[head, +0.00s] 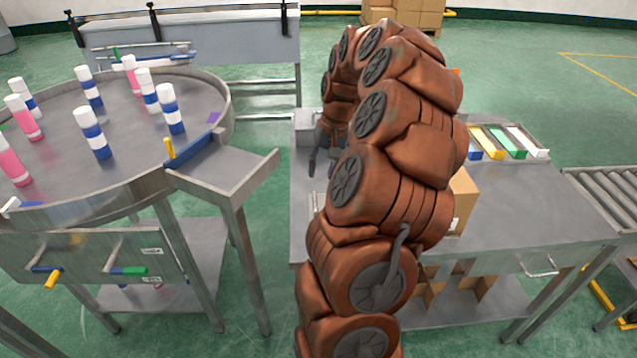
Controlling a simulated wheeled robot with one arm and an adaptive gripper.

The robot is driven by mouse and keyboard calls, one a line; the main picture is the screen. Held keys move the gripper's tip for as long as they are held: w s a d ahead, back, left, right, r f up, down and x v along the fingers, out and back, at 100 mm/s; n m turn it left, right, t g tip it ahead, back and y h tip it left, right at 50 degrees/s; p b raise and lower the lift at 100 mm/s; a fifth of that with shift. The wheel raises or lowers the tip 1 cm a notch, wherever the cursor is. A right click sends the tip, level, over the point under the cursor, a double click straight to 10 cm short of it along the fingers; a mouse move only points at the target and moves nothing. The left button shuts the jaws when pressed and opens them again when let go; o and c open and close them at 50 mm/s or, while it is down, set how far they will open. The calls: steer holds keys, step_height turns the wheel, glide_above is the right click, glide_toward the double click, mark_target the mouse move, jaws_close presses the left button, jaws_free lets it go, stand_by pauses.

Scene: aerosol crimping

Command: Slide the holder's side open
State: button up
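My gripper (321,163) is a small dark grey shape at the left edge of the grey workbench (560,205), partly hidden behind my brown arm. Its fingers are too small and too covered to show whether they are apart or on something. A grey metal block (305,128) stands at the bench's back left corner, just behind the gripper. I cannot tell whether this block is the holder. No sliding side shows clearly, and my arm hides much of the bench's left part.
A round metal table (130,165) with several pink and blue-striped cans stands at left, with a sloping chute (230,165). A cardboard box (463,200) sits behind my arm. The bench's right part is clear.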

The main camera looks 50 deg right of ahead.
steer(key=shift+s+d+r, duration=0.15)
steer(key=shift+r, duration=1.1)
steer(key=s+a+r+n+g+p, duration=0.1)
steer(key=a+r+n, duration=0.15)
steer(key=a, duration=0.95)
steer(key=s+a+r+n+g, duration=0.15)
steer(key=a+n, duration=0.25)
steer(key=a, duration=0.8)
steer(key=s+a+f+n+p, duration=0.1)
steer(key=s+a, duration=0.5)
steer(key=s, duration=0.2)
steer(key=s+a+f+n+h, duration=0.1)
steer(key=s+a+n, duration=0.1)
steer(key=s+a, duration=0.4)
steer(key=s+g, duration=0.1)
steer(key=s, duration=0.2)
steer(key=shift+s+a+f+h+p, duration=0.2)
steer(key=shift+s+h+p, duration=0.1)
steer(key=shift+p, duration=0.1)
steer(key=shift+d, duration=0.2)
